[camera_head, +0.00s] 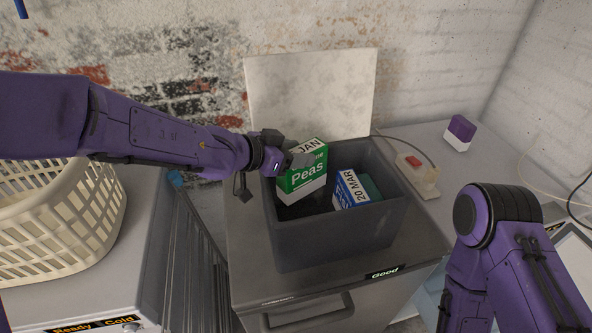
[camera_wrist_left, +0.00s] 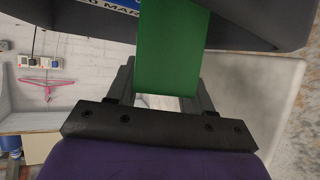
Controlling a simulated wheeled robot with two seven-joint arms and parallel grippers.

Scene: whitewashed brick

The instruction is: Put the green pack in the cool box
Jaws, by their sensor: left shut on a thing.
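The green pack (camera_head: 303,177), marked "Peas" and "JAN", is in my left gripper (camera_head: 291,160) at the left part of the cool box. The gripper is shut on it. In the left wrist view the green pack (camera_wrist_left: 172,52) stands between the fingers. The cool box (camera_head: 335,238) is a dark grey open bin on a grey cabinet. The pack's lower end is within or just over the opening; its exact height is hard to tell. My right arm shows at the lower right, but its gripper is out of view.
A blue and white pack (camera_head: 351,190) marked "20 MAR" is inside the box on the right. A pale panel (camera_head: 312,95) stands behind the box. A cream laundry basket (camera_head: 60,225) is at left. A purple and white block (camera_head: 460,131) sits on the right counter.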

